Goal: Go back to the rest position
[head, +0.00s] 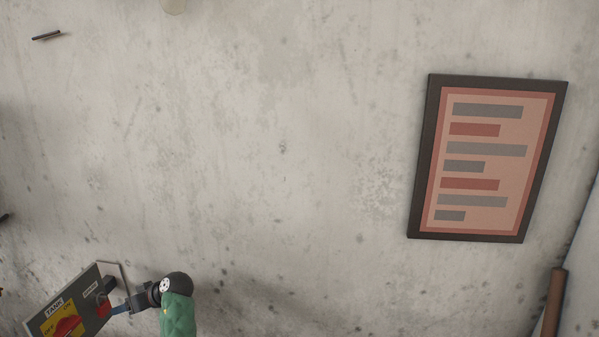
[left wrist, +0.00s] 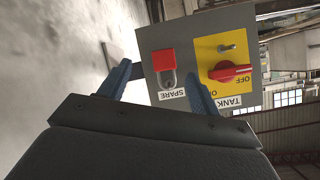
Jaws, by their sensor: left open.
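My left gripper (head: 122,309) is at the lower left of the head view, close in front of a grey switch box (head: 91,327). In the left wrist view its two blue fingers (left wrist: 158,90) are apart, with nothing seen held between them. The box (left wrist: 150,43) shows upside down there. A red part with a grey hasp (left wrist: 166,62), labelled SPARE, lies beyond the gap between the fingers. A red rotary handle (left wrist: 229,72) on a yellow TANK plate is to the right of the fingers. I cannot tell whether a finger touches the box. My right gripper is not in view.
A framed poster (head: 422,160) with grey and red bars hangs on the concrete wall (head: 290,120) at the right. A brown post (head: 553,303) stands at the lower right. A small dark bar (head: 46,36) is at the upper left. The wall's middle is bare.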

